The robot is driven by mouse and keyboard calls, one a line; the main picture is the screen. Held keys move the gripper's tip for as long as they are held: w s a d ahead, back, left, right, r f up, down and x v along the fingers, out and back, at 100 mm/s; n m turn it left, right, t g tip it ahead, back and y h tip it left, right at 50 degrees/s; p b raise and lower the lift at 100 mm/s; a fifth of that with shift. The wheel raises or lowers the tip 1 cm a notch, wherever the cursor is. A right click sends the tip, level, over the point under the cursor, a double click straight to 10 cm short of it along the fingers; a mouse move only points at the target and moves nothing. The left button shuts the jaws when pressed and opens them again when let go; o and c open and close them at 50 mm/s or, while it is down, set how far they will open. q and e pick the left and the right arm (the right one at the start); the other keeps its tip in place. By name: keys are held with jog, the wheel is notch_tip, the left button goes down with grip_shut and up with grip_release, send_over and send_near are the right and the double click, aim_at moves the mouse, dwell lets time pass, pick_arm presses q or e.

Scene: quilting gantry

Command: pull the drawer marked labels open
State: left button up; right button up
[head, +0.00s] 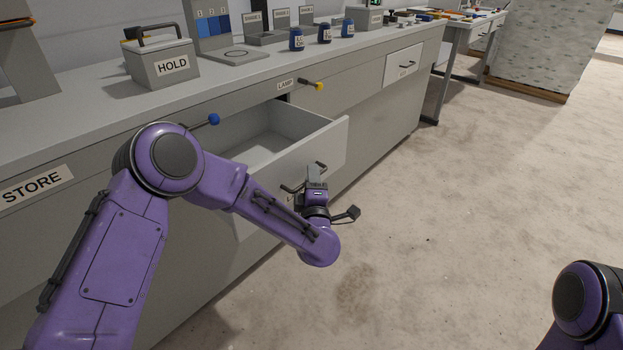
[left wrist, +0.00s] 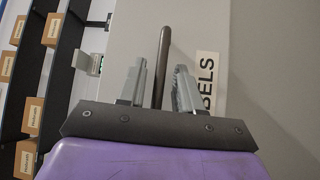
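The drawer marked labels (head: 332,145) stands pulled out from the grey bench front in the head view, and the part of its inside that I see is empty. Its label is mostly hidden there; the left wrist view shows the end of the word on the label plate (left wrist: 207,85). My left gripper (head: 316,174) is at the drawer front, over the dark bar handle. In the left wrist view the handle (left wrist: 163,55) runs between the two fingers of my left gripper (left wrist: 160,78), with gaps showing on both sides. My right gripper is out of view.
A blue knob (head: 214,120) and a yellow knob (head: 319,86) stick out from the bench front. A HOLD box (head: 165,68) and several blue jars stand on the bench top (head: 235,75). The floor (head: 450,220) in front is clear.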

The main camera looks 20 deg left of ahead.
pick_arm(q)
jog(key=v, duration=1)
jog(key=shift+s+d, duration=0.15)
jog(key=shift+s, duration=0.1)
